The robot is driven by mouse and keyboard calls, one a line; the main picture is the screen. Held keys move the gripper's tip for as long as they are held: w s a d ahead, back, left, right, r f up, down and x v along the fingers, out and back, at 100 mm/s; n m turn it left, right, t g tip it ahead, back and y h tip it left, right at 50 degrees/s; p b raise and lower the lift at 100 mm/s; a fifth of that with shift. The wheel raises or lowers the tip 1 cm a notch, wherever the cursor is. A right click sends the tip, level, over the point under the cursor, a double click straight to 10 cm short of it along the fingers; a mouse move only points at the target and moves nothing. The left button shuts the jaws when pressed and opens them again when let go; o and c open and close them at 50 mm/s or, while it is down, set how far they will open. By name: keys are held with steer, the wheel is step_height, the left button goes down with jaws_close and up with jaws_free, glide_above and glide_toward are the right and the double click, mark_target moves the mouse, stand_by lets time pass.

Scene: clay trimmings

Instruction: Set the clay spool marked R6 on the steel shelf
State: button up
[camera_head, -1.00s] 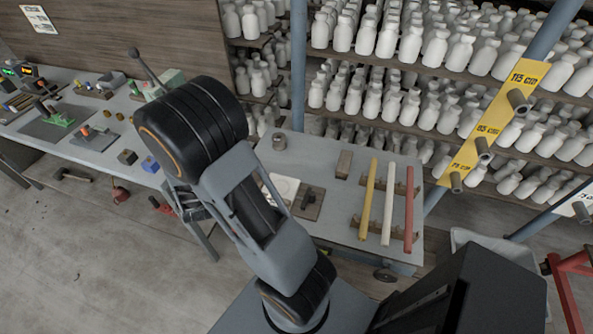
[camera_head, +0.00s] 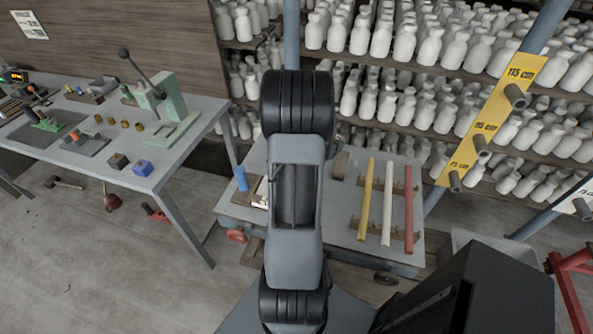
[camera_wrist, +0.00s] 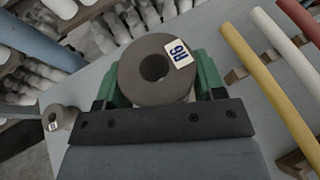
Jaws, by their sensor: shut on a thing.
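The clay spool marked R6 (camera_wrist: 132,72) is a grey-brown ring with a central hole and a white tag reading R6, in the middle of the wrist view. My gripper (camera_wrist: 158,80) is shut on it, with a green finger on each side. In the head view my arm hides the gripper and the spool. I cannot tell in the wrist view whether the spool is clear of the grey tabletop (camera_wrist: 225,30) behind it. No shelf is clearly marked as the steel one; racks of white bottles (camera_head: 405,45) stand behind.
A smaller tagged spool (camera_wrist: 62,117) stands at the left in the wrist view. Yellow (camera_head: 367,200), white (camera_head: 388,205) and red (camera_head: 409,208) rods lie on the table right of my arm. A blue cylinder (camera_head: 241,178) is left of it. A workbench (camera_head: 185,145) stands further left.

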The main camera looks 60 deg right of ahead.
steer(key=w+d+f+p, duration=0.1)
steer(key=w+f, duration=0.2)
steer(key=w, duration=0.1)
steer(key=w+d+f+p, duration=0.1)
steer(key=w+f, duration=0.2)
steer(key=w, duration=0.1)
steer(key=w+d+f+p, duration=0.1)
steer(key=w+d+f, duration=0.1)
steer(key=w+f, duration=0.1)
steer(key=shift+w+p, duration=0.35)
steer(key=shift+w, duration=0.2)
steer(key=shift+w+f, duration=0.3)
steer(key=shift+f, duration=0.1)
step_height(320, 180, down, 3)
steer(key=shift+r+p, duration=0.2)
steer(key=shift+p, duration=0.55)
steer(key=shift+f, duration=0.2)
steer(key=shift+f, duration=0.1)
steer(key=shift+f+b, duration=0.1)
steer(key=shift+b, duration=0.2)
steer(key=o, duration=1.1)
